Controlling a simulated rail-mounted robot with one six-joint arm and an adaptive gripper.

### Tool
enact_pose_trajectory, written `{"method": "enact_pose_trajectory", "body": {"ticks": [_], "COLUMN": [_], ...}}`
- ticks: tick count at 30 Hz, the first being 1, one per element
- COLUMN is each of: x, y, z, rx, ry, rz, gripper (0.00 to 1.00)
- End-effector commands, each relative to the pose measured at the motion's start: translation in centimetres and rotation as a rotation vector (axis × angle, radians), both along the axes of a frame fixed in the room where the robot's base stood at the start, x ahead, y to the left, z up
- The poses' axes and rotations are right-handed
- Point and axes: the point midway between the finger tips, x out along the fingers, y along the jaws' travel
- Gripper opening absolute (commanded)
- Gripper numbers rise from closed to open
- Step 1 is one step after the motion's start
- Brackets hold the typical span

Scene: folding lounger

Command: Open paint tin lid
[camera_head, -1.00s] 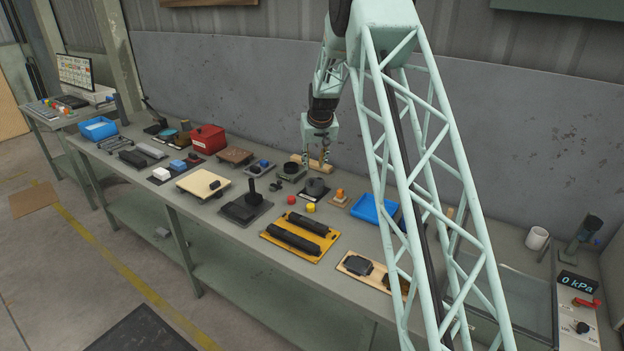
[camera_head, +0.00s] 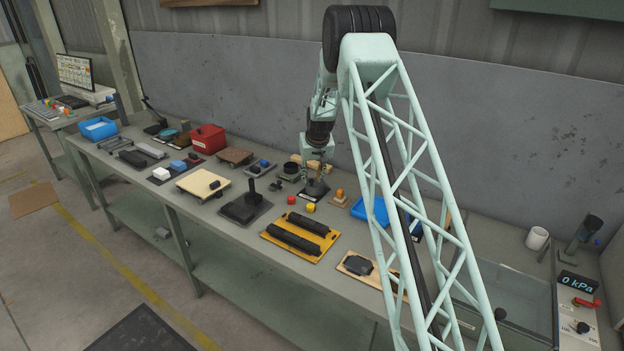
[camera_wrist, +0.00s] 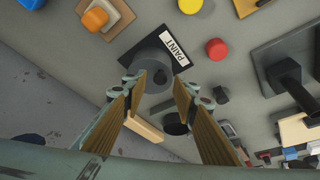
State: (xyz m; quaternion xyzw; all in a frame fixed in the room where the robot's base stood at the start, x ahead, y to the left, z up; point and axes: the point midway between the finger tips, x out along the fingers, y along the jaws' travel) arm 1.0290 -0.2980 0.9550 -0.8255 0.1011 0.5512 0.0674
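The paint tin (camera_wrist: 152,66) is a dark grey round tin on a black plate with a white "PAINT" label (camera_wrist: 175,50). In the wrist view it sits just ahead of my fingertips, with its near part between them. My gripper (camera_wrist: 159,85) is open, one finger on each side, and nothing is held. In the head view my gripper (camera_head: 314,172) hangs over the tin's black plate (camera_head: 315,195) and hides most of the tin. I cannot tell whether the fingers touch it, nor make out the lid's edge.
Red button (camera_wrist: 216,49) and yellow button (camera_wrist: 190,5) stand near the plate. An orange knob on a wooden base (camera_wrist: 105,15) is to the left in the wrist view. A dark round pot (camera_wrist: 175,124) and wooden bar (camera_wrist: 143,127) lie close by. A blue tray (camera_head: 372,210) is to the right.

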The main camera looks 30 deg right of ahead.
Motion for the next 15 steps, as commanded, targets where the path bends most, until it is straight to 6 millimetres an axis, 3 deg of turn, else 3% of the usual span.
{"method": "enact_pose_trajectory", "body": {"ticks": [15], "x": [0.33], "y": [-0.07], "z": [-0.93], "rx": [0.0], "ry": [0.001], "rz": [0.0], "gripper": [0.27]}}
